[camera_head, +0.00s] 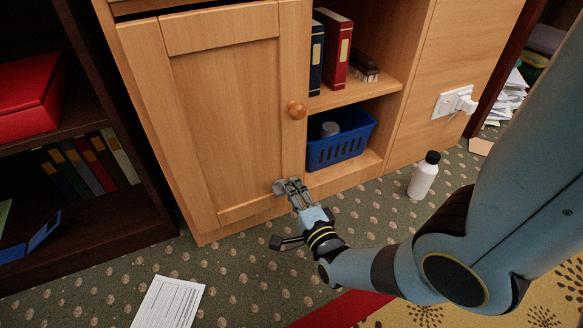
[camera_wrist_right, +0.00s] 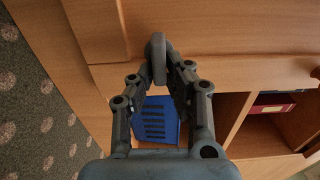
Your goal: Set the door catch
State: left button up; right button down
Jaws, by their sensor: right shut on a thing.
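The grey door catch (camera_head: 279,187) sits low on the right edge of a wooden cabinet door (camera_head: 222,110), which looks shut. My right gripper (camera_head: 291,188) reaches it from the front and is shut on it. In the right wrist view the catch (camera_wrist_right: 157,50) is a rounded grey lever between the fingertips of my right gripper (camera_wrist_right: 163,75). The fingers hide part of the catch, so its exact setting is unclear. My left gripper is not in view.
A round wooden knob (camera_head: 297,110) is higher on the door. Right of it, an open shelf holds a blue basket (camera_head: 342,150) and binders (camera_head: 335,48). A white bottle (camera_head: 424,176) stands on the carpet. Paper (camera_head: 168,303) lies at the front. A dark bookcase (camera_head: 120,235) is left.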

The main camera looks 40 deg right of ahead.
jog(key=shift+s+f, duration=0.1)
jog(key=c, duration=1.3)
grip_release()
jog(key=shift+c, duration=0.2)
jog(key=shift+r, duration=5.05)
